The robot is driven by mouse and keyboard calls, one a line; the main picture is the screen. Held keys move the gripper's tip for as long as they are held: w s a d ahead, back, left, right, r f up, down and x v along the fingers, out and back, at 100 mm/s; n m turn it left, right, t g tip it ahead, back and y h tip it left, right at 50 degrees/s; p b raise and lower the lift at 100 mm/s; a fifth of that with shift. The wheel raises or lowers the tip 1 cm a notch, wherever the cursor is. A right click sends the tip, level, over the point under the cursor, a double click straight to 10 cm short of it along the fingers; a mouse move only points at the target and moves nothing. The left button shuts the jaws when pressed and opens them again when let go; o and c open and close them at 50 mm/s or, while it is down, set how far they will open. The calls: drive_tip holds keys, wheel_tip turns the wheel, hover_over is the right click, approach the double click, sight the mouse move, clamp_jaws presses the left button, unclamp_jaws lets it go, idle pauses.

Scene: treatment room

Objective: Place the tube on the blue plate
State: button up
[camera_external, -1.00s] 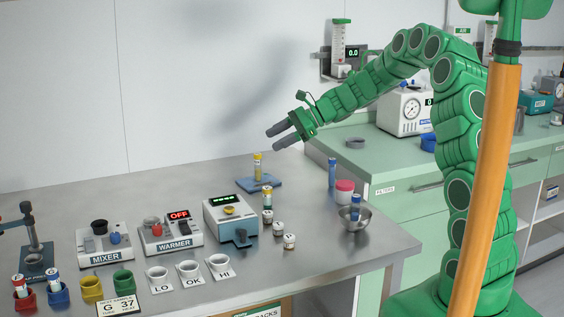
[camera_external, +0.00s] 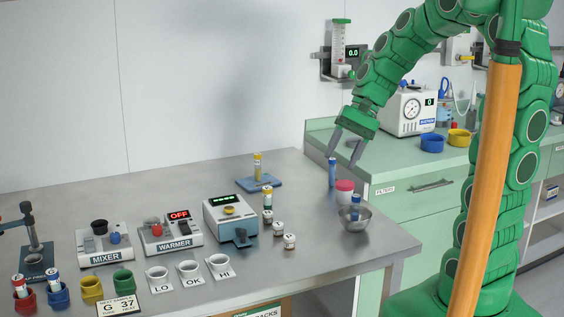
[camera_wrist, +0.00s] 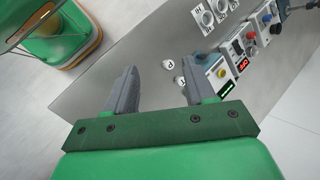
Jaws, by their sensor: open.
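The blue plate (camera_external: 247,184) lies on the steel bench near the wall, with a yellow-capped tube (camera_external: 257,168) standing on it. A blue tube (camera_external: 332,174) stands upright near the bench's right back edge.
A pink-and-white jar (camera_external: 344,192) stands close to the blue tube. The mixer (camera_external: 105,243), warmer (camera_external: 170,234) and several cups fill the bench's left. A green cabinet (camera_external: 400,170) adjoins at right.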

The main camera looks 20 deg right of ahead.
drive_tip(key=s+d+n+h, duration=0.2)
drive_tip(key=s+d+h, duration=0.1)
drive_tip(key=s+d, duration=0.4)
drive_tip(key=s+d+f+n+h, duration=0.1)
drive_tip(key=s+d+n+h, duration=0.2)
drive_tip(key=s+d, duration=0.4)
drive_tip(key=s, duration=0.5)
drive_tip(key=shift+d, duration=0.35)
